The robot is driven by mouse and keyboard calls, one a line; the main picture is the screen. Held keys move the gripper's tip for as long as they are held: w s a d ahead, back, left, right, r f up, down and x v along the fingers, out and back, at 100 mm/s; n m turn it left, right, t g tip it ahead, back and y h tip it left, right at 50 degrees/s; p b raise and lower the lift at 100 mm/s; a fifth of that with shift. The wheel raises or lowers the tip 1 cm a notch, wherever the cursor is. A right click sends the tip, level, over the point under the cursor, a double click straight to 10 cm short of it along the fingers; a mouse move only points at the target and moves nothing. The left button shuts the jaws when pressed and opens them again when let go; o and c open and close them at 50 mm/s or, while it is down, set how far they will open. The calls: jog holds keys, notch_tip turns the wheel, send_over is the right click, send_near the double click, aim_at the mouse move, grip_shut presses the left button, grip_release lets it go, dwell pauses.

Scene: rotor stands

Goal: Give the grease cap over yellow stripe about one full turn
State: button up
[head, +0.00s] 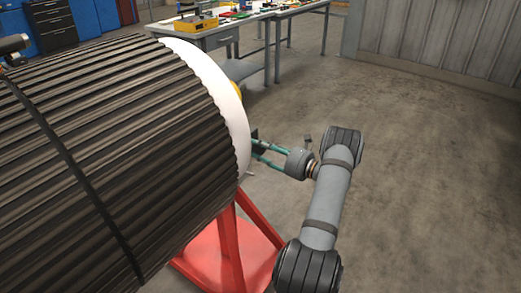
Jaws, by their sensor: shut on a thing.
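A large dark ribbed rotor (110,150) with a white end rim (213,75) lies on a red stand (235,250). A small bit of yellow (236,88) shows past the rim at its far end face. My gripper (256,149), with teal fingers, reaches in from the right to the rotor's end. It is shut at the end face, on what appears to be the grease cap. The cap and its yellow stripe are hidden behind the rim and fingers, so I cannot make out the grip or the cap's turn.
Grey workbenches (222,37) with a yellow case (195,25) and small parts stand at the back. Blue and black cabinets (50,22) are at the back left. A corrugated wall (435,45) is at the back right. The concrete floor (430,160) on the right is clear.

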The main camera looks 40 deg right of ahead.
jog(key=o, duration=0.8)
jog(key=shift+d+r, duration=0.15)
jog(key=shift+r, duration=0.2)
jog(key=o, duration=0.3)
jog(key=shift+f, duration=0.15)
jog(key=v, duration=1.2)
